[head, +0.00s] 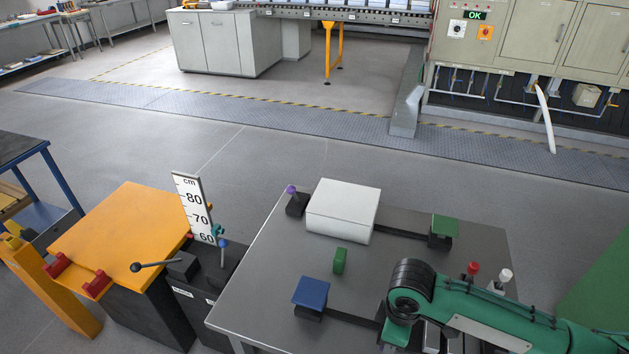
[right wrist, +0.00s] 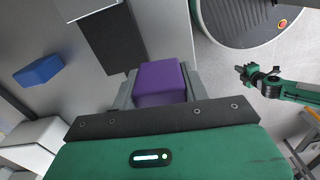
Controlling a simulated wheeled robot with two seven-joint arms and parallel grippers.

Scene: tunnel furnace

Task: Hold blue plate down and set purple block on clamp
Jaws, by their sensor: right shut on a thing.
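The blue plate (head: 311,291) lies on a dark mount near the front of the grey table, at the end of a dark strip. It also shows in the right wrist view (right wrist: 38,70). My right gripper (right wrist: 160,85) is shut on the purple block (right wrist: 158,80), apart from the blue plate. My right arm covers the block in the head view. A green arm, seemingly my left, shows small in the right wrist view with its dark gripper (right wrist: 258,76); its jaws are unclear. A dark fixture with a purple knob (head: 295,205) stands at the back left; I cannot tell whether it is the clamp.
On the table (head: 265,290) stand a white box (head: 342,212), a small green block (head: 340,260), a green plate (head: 445,226), and red (head: 473,268) and white (head: 505,275) knobs. An orange-topped stand (head: 125,230) and a height scale (head: 195,208) are to the left.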

